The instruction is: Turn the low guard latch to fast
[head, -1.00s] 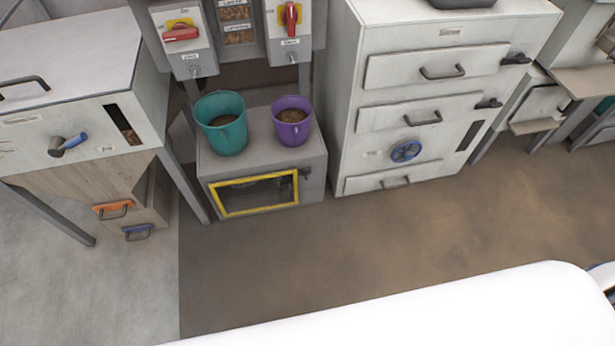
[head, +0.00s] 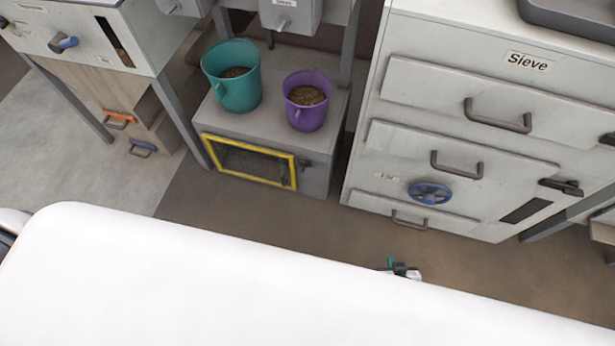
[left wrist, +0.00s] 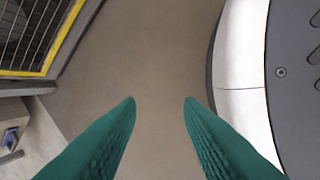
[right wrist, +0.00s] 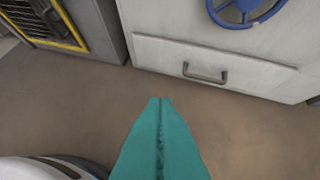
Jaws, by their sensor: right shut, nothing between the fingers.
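The low guard is a yellow-framed mesh panel (head: 248,163) on the front of a low grey box, under two buckets. A small dark latch (head: 305,163) sits just right of the yellow frame; its exact setting is too small to tell. The frame also shows in the left wrist view (left wrist: 66,40) and right wrist view (right wrist: 70,27). My right gripper (head: 391,264) shows partly above my white body, apart from the guard and to its right; its teal fingers (right wrist: 161,100) are shut and empty. My left gripper (left wrist: 160,102) is open and empty over bare floor.
A teal bucket (head: 240,92) and a purple bucket (head: 306,118) of pellets stand on the box. The Sieve cabinet (head: 360,190), with drawers and a blue handwheel (head: 429,192), stands at right. Brown floor (head: 330,225) in front is clear.

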